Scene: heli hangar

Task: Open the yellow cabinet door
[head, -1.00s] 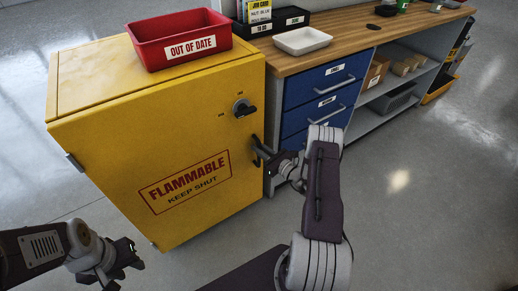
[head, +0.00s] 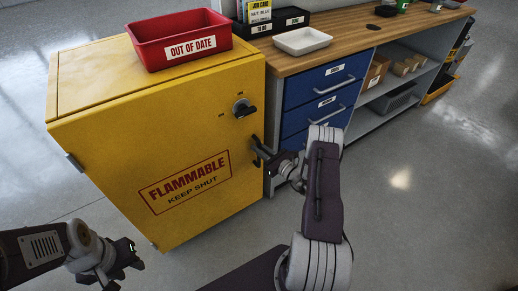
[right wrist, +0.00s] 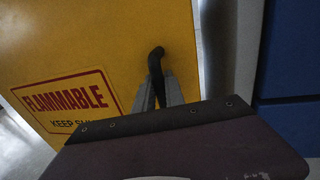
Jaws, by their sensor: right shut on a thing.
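The yellow cabinet (head: 150,130) stands at the left of the workbench, and its front door (head: 185,150) carries a red FLAMMABLE KEEP SHUT label. The door looks closed in the head view. A black latch knob (head: 243,108) sits at the upper right of the door. My right gripper (head: 262,155) is at the door's right edge, shut on the black door handle (right wrist: 156,62), which rises from between the fingers in the right wrist view. My left gripper (head: 128,262) is low at the left, apart from the cabinet; its fingers are too small to judge.
A red OUT OF DATE bin (head: 178,40) rests on top of the cabinet. The bench (head: 350,42) with blue drawers (head: 325,85) stands close to the cabinet's right side and holds a white tray (head: 302,41). The floor in front is clear.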

